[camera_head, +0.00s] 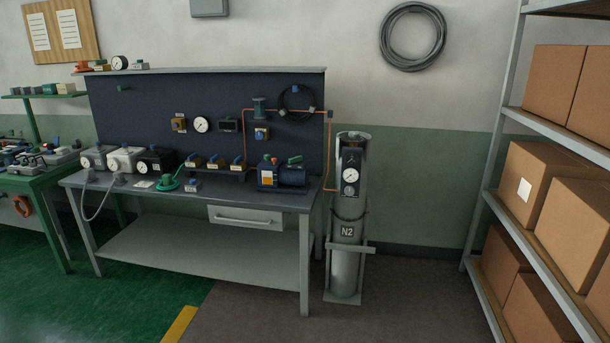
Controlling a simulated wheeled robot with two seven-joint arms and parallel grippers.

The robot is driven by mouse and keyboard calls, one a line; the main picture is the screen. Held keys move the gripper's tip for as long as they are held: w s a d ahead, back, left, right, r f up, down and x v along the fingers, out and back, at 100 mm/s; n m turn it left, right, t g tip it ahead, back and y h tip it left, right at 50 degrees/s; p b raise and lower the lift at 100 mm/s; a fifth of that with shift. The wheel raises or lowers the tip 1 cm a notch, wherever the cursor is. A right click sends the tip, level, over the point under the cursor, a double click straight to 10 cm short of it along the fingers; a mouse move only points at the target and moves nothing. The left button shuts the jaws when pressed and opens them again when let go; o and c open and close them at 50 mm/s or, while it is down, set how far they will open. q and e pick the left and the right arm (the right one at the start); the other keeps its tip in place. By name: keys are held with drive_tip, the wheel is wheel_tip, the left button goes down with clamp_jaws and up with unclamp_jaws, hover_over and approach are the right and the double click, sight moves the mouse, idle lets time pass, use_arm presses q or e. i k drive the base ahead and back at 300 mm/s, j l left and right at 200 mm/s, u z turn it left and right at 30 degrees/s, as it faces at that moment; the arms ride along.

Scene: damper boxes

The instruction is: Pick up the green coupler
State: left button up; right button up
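Several green parts show, and I cannot tell for sure which is the coupler. A green piece with a round flat base (168,184) rests on the grey workbench (235,194), left of the valves. Neither of my grippers is in view.
A grey N2 cylinder (346,264) stands right of the bench. Metal shelving (497,135) with cardboard boxes (553,180) is at right. A green table (30,183) with tools is at left. The floor (400,305) in front is clear.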

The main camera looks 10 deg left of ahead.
sight(166, 178)
drive_tip(key=i+j+u, duration=0.1)
drive_tip(key=i+u, duration=0.25)
drive_tip(key=i, duration=0.15)
drive_tip(key=i+u, duration=0.35)
drive_tip(key=i, duration=0.15)
drive_tip(key=i+l+u, duration=0.35)
drive_tip(key=i, duration=0.15)
drive_tip(key=i+l+u, duration=0.2)
drive_tip(key=i+u, duration=0.15)
drive_tip(key=i, duration=0.15)
drive_tip(key=i+u, duration=0.15)
drive_tip(key=u, duration=0.25)
drive_tip(key=i+l+u, duration=0.1)
drive_tip(key=u, duration=0.35)
